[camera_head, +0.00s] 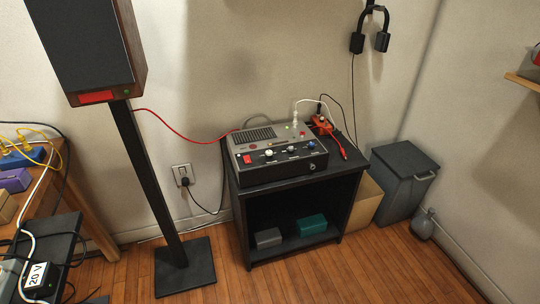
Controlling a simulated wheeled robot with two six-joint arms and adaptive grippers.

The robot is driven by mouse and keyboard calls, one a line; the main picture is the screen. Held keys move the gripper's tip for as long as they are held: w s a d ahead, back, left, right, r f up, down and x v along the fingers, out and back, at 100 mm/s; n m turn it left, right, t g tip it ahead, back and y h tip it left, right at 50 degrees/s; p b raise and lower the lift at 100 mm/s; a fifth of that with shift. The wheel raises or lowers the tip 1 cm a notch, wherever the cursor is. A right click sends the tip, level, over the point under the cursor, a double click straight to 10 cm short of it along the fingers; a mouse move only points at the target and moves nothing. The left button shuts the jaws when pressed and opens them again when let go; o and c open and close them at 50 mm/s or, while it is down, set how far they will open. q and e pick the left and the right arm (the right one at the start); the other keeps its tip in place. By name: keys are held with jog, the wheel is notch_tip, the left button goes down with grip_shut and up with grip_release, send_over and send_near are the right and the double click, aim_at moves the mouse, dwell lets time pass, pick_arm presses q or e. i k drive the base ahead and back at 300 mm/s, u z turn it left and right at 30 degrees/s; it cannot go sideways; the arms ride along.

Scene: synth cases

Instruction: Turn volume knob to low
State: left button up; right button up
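A grey and black synth case (280,152) sits on top of a small black stand. Its sloped panel carries a white knob (269,153), a blue knob (312,144), and small dark knobs between them. A red switch (247,159) is at the panel's left. The labels are too small to read, so I cannot tell which knob is the volume knob or where any knob points.
The black stand (291,192) has an open shelf holding a grey box and a teal box. A tall speaker (85,45) on a pole stands left. A cluttered wooden table is at far left, a grey bin (404,177) at right. Wooden floor in front is clear.

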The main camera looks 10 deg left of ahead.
aim_at(269, 154)
jog(key=z, duration=0.25)
jog(key=i, duration=1.3)
jog(key=u, duration=0.8)
